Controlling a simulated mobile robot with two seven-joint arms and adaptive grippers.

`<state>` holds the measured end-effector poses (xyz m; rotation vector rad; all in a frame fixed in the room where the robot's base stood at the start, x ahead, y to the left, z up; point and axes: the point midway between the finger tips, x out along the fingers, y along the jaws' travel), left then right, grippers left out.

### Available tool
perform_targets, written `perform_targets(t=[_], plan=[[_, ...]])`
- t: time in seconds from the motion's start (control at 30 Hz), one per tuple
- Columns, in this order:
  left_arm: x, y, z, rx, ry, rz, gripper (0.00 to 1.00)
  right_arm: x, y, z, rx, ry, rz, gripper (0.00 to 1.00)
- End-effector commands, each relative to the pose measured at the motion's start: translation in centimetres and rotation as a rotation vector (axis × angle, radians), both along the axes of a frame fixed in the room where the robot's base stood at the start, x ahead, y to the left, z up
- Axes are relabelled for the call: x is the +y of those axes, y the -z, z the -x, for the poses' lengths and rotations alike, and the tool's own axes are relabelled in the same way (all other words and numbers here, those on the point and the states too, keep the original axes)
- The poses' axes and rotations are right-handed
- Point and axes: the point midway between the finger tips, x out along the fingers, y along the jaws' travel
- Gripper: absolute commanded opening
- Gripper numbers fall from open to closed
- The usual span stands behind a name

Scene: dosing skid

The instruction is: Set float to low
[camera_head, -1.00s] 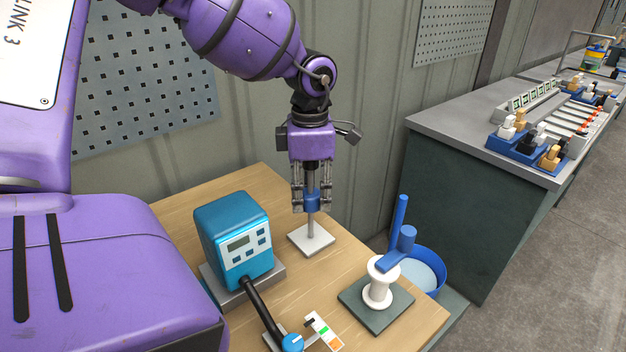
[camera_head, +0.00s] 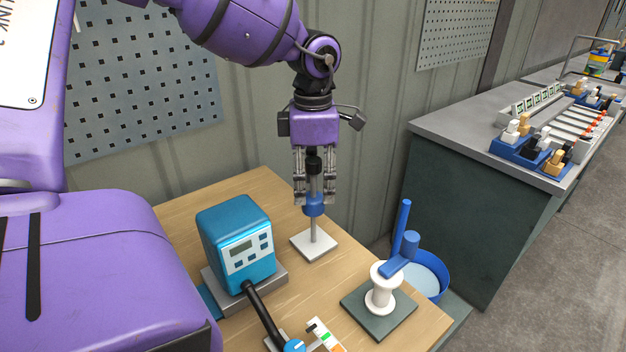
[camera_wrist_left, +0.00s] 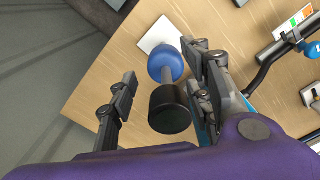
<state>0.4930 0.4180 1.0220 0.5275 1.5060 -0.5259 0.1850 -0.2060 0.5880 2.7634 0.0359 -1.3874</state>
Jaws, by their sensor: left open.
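The blue float (camera_head: 314,204) sits around an upright grey rod on a white square base (camera_head: 314,246). A black cap (camera_head: 315,164) tops the rod. My left gripper (camera_head: 315,200) points down over the rod. It is open, its fingers on either side of the rod, with the tips about level with the float's upper part. In the left wrist view, the black cap (camera_wrist_left: 169,108) lies between the spread fingers, and the blue float (camera_wrist_left: 165,64) shows beyond it, near the fingertips. Contact with the float cannot be seen. My right gripper is not in view.
A blue pump unit (camera_head: 236,215) with a display stands left of the float stand. A white spool with a blue handle (camera_head: 383,290) stands on a dark plate at the right, before a blue bucket (camera_head: 430,272). The wall is close behind.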

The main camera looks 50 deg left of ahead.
Motion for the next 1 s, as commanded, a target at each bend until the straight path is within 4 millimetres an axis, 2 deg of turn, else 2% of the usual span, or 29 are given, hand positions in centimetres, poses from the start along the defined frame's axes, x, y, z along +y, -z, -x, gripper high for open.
perform_targets(t=[0.03, 0.2, 0.4, 0.57, 0.8, 1.0], plan=[[-0.1, -1.3, -0.2, -0.009, 0.001, 0.001, 0.46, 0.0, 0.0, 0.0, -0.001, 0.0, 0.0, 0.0], [0.0, -4.9, -0.2, -0.006, 0.001, 0.0, 0.46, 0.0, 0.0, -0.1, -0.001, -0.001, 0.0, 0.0], [0.1, -7.7, -0.1, -0.004, 0.001, 0.0, 0.46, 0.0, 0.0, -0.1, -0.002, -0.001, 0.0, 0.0], [0.1, -8.5, -0.1, -0.003, 0.0, -0.002, 0.46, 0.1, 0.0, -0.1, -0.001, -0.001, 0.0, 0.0], [0.1, -8.5, -0.1, -0.002, 0.001, -0.001, 0.45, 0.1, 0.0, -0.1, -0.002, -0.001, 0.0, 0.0], [0.1, -8.5, -0.1, -0.002, 0.001, -0.001, 0.18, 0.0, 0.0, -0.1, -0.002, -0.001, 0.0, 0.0]])
